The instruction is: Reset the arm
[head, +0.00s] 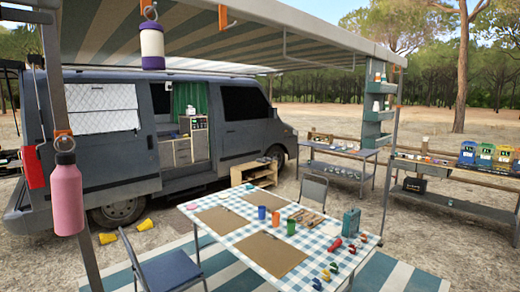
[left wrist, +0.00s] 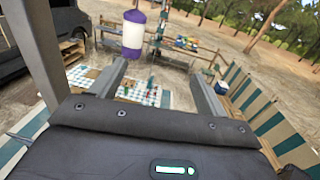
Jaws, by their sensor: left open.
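My left gripper (left wrist: 158,70) shows in the left wrist view with its two fingers spread wide and nothing between them. A white bottle with purple ends (left wrist: 133,34) appears beyond the fingertips, apart from them. In the head view the same bottle (head: 152,46) hangs under the awning at the upper left. Only a dark part at the head view's top left corner may belong to my left arm; its fingers are not clear there. My right gripper is in neither view.
A pink bottle (head: 67,198) hangs from an orange hook on the left awning pole (head: 82,240). A table with a checked cloth (head: 335,228) holds cups, mats and small items. A blue chair (head: 172,270) stands in front. The grey van (head: 110,150) is behind.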

